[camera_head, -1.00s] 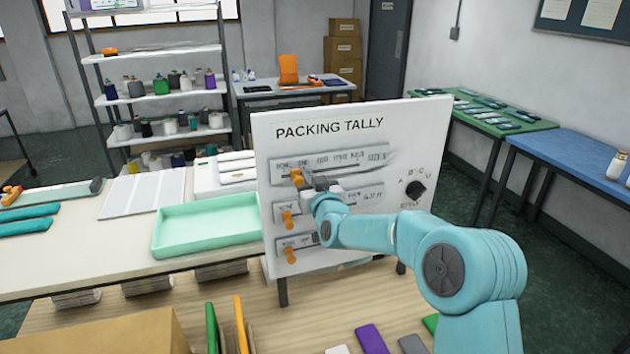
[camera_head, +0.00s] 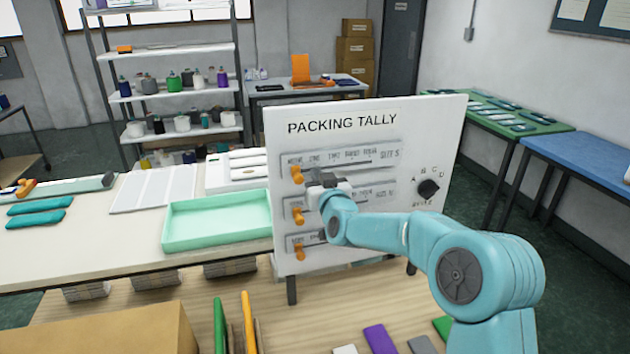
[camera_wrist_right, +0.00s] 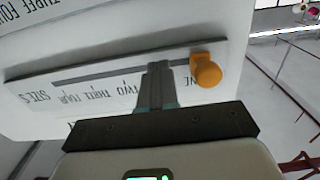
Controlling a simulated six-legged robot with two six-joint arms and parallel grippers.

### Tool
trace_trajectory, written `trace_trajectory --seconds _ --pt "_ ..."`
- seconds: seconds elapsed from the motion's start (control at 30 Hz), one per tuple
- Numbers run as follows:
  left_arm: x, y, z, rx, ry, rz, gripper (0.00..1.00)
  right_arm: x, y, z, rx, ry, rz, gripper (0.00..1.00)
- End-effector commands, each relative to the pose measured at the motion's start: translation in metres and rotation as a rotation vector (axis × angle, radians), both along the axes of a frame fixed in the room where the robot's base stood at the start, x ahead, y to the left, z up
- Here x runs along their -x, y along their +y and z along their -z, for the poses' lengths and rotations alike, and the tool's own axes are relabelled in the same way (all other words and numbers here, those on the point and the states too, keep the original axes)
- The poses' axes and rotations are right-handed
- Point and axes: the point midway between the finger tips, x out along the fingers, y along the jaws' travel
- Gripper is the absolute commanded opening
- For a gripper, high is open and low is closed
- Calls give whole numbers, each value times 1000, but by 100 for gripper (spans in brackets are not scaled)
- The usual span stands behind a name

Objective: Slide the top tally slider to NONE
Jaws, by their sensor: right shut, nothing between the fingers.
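The white PACKING TALLY board (camera_head: 345,140) stands upright. Its top tally slider has an orange knob (camera_head: 297,174) at the left end of its slot, under the NONE label. In the wrist view this knob (camera_wrist_right: 207,71) sits at the right end of the slot, and the lettering is upside down. My right gripper (camera_head: 316,179) is shut and empty, just right of the top knob. In the wrist view its fingertips (camera_wrist_right: 158,70) are near the slot, with a visible gap to the knob. My left gripper is out of view.
Two lower orange knobs, the middle one (camera_head: 297,216) and the bottom one (camera_head: 299,252), are at their slots' left ends. A black dial (camera_head: 428,189) is on the board's right. A mint tray (camera_head: 217,221) lies on the table to the left.

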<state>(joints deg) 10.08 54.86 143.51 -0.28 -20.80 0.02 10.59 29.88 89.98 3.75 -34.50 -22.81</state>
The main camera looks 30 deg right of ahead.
Motion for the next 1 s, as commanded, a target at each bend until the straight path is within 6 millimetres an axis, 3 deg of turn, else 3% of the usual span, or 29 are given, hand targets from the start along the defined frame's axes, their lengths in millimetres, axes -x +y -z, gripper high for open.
trace_trajectory --seconds 0.6,1.0 --pt "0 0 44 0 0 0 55 66 16 1 -1 -2 -1 0" --pt "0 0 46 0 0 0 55 75 18 0 0 0 0 0"
